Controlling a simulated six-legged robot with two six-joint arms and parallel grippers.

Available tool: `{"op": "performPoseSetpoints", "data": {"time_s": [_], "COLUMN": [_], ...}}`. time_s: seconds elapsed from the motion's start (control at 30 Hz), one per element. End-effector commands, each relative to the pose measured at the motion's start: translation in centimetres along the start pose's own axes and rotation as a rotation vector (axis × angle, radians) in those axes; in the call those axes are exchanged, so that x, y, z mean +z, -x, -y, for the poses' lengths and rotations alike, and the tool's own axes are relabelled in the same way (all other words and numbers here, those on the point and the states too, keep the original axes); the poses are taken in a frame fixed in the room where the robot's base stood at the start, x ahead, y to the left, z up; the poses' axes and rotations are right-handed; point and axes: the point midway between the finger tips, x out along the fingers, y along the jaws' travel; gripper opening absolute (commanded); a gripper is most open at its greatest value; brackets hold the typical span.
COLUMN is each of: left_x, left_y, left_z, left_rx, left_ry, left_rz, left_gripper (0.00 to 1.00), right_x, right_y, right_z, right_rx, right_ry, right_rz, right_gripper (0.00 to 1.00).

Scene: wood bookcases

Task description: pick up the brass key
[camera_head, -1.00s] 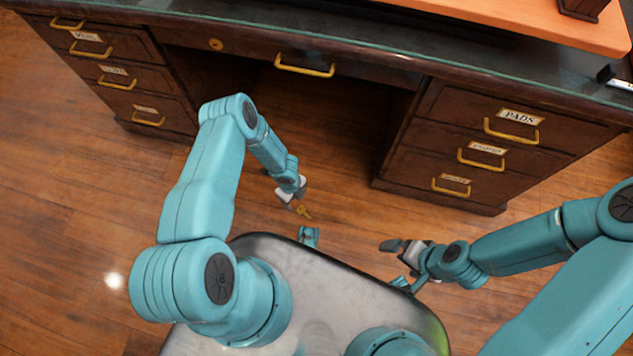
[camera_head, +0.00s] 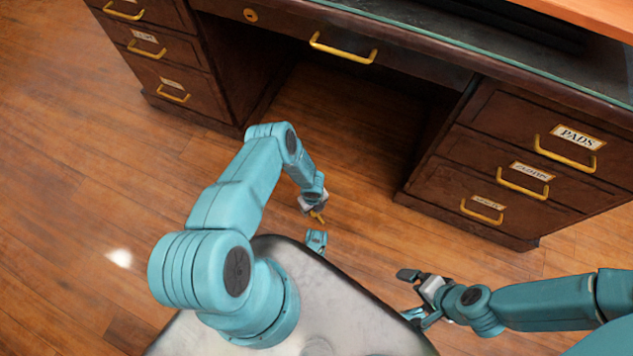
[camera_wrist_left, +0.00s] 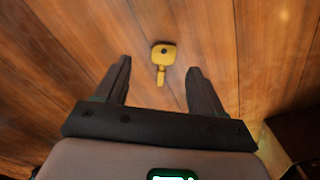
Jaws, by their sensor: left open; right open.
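The brass key (camera_wrist_left: 163,58) lies on the wooden floor. In the left wrist view its round-cornered head with a dark hole points up the picture and its shaft points toward my gripper. My left gripper (camera_wrist_left: 160,82) is open, with the key's shaft between its two dark fingertips in the picture and nothing held; the height above the floor is hard to tell. In the head view the key (camera_head: 317,216) is a small yellow shape at the tip of my left gripper (camera_head: 312,208). My right gripper (camera_head: 416,284) is open and empty, to the right of the key.
A dark wood desk (camera_head: 420,55) with brass-handled drawers stands ahead, with an open kneehole between its pedestals. Its right pedestal (camera_head: 480,215) reaches close to the floor right of the key. The floor (camera_head: 70,180) to the left is clear.

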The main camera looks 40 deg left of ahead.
Motion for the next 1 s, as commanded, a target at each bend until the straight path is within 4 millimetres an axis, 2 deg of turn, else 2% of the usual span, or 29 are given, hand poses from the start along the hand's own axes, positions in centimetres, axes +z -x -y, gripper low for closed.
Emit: {"op": "performPoseSetpoints", "data": {"time_s": [0.03, 0.2, 0.33, 0.53, 0.57, 0.73, 0.8, 1.0], "left_x": [-0.1, -0.1, -0.1, -0.1, -0.1, -0.1, -0.1, -0.1], "left_y": [-1.5, -4.0, -4.7, -4.5, -4.5, -4.5, -4.5, -4.4], "left_z": [0.2, 0.6, 0.6, 0.6, 0.6, 0.6, 0.6, 0.6], "left_rx": [0.000, 0.000, 0.000, 0.000, 0.000, 0.000, 0.000, 0.000], "left_ry": [0.001, 0.000, -0.001, -0.001, -0.001, -0.001, -0.001, -0.001], "left_rz": [0.000, -0.001, 0.000, -0.001, -0.001, -0.001, 0.000, 0.000], "left_gripper": [0.68, 0.68, 0.68, 0.68, 0.65, 0.10, 0.04, 0.03], "right_x": [-0.2, -0.8, -1.0, -1.0, -1.0, -1.0, -1.0, -0.9], "right_y": [-1.3, -3.0, -3.2, -3.1, -3.1, -3.1, -3.1, -3.0], "right_z": [-0.6, -1.6, -1.8, -1.8, -1.8, -1.7, -1.7, -1.7], "right_rx": [0.001, 0.002, 0.003, 0.003, 0.003, 0.003, 0.003, 0.003], "right_ry": [-0.005, -0.020, -0.025, -0.025, -0.025, -0.025, -0.024, -0.024], "right_rz": [-0.004, -0.019, -0.024, -0.024, -0.024, -0.024, -0.024, -0.023], "right_gripper": [1.00, 1.00, 1.00, 1.00, 1.00, 1.00, 1.00, 1.00]}}
